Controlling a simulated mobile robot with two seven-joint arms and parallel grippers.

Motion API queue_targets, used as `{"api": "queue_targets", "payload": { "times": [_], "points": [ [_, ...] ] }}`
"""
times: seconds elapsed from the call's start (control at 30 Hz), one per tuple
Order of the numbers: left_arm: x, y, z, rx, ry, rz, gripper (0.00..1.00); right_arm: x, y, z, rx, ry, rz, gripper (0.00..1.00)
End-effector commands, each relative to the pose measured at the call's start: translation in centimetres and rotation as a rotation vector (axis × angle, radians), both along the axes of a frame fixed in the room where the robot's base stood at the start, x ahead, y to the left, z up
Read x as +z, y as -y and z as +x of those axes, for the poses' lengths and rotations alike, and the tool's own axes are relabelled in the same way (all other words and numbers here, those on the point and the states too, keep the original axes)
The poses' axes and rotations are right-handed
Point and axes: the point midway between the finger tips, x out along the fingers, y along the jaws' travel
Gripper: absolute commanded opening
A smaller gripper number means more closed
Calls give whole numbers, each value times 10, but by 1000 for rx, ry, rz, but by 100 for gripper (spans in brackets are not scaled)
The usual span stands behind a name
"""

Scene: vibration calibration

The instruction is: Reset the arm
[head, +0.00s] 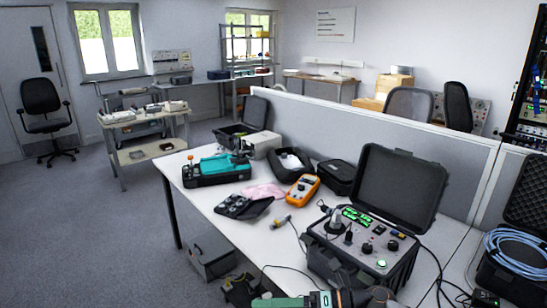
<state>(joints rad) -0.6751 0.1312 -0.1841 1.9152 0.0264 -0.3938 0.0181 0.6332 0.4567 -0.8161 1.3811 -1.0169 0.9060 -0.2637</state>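Neither of my grippers can be made out in the head view. A green and black shape (300,300) is cut off by the bottom edge, and I cannot tell whether it is part of my arm. On the white table (225,222), an open black instrument case (365,250) with knobs and green displays stands at the front right. An orange multimeter (302,190) lies near the middle.
A teal and black case (215,168) sits on the table's left side. A dark tray (243,206) lies nearer. A grey partition (390,140) runs behind. A blue cable coil (515,255) is at right. The floor at left (70,225) is clear.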

Motion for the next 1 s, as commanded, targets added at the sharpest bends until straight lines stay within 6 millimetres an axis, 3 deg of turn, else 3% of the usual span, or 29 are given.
{"api": "queue_targets", "payload": {
  "times": [0.1,0.27,0.47,0.57,0.7,0.8,0.9,1.0],
  "points": [
    [2,0,-1,0,-3,1,0,5,-10,-8,-174,-214,241,67],
    [4,0,-2,0,-4,0,0,-5,9,-5,-445,-531,510,67],
    [7,0,-2,0,-5,0,0,-62,63,-17,-819,-976,770,67],
    [9,0,-2,0,-5,0,0,-104,96,-40,-1018,-1207,871,67],
    [11,0,-2,0,-5,0,0,-164,136,-93,-1288,-1519,972,67],
    [12,0,-2,0,-6,0,0,-196,155,-135,-1447,-1701,1015,67],
    [12,0,-2,0,-6,0,0,-217,167,-169,-1560,-1828,1038,67],
    [12,0,-2,0,-6,0,0,-227,173,-189,-1622,-1898,1049,67]
  ]
}}
